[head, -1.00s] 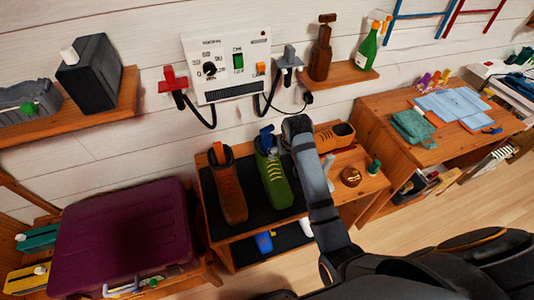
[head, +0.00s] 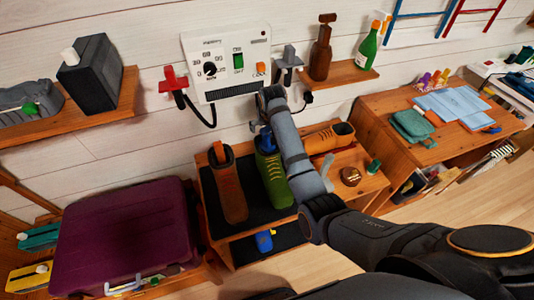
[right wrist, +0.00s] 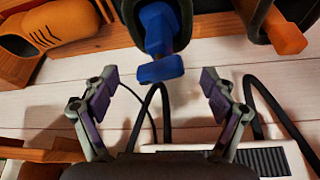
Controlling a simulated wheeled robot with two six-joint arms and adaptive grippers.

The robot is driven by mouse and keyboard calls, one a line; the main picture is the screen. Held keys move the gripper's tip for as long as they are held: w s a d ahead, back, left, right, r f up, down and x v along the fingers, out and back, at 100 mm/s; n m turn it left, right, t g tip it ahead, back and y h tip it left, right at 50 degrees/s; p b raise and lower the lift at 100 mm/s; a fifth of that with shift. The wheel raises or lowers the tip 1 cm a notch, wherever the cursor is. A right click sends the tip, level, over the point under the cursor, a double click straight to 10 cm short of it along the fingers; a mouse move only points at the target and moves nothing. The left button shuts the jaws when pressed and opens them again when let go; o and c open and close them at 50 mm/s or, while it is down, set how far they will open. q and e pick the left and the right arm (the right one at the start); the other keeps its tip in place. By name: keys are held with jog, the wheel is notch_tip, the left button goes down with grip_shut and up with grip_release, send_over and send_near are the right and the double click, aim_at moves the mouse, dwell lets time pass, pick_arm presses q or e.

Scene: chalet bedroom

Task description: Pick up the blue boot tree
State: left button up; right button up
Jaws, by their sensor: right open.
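The blue boot tree (head: 265,138) stands in the top of the green boot (head: 273,178) on the rack, partly hidden by my right arm in the head view. In the right wrist view the boot tree's blue handle (right wrist: 160,69) points toward my gripper from the boot opening. My right gripper (head: 265,112) is above and behind the boot top. Its two fingers are spread wide in the right wrist view (right wrist: 160,90), with the blue handle between their lines but a little beyond the tips. Nothing is held. My left gripper is not in view.
A brown boot with an orange tree (head: 219,151) stands left of the green boot. An orange shoe (head: 328,138) lies to the right. The wall panel (head: 226,60) with its cables is close behind my gripper. A purple suitcase (head: 125,235) is at left.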

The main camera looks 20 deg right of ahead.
aim_at(267, 132)
jog(key=p+x, duration=0.1)
jog(key=x, duration=0.4)
jog(key=shift+f, duration=0.1)
jog(key=c, duration=0.4)
grip_shut()
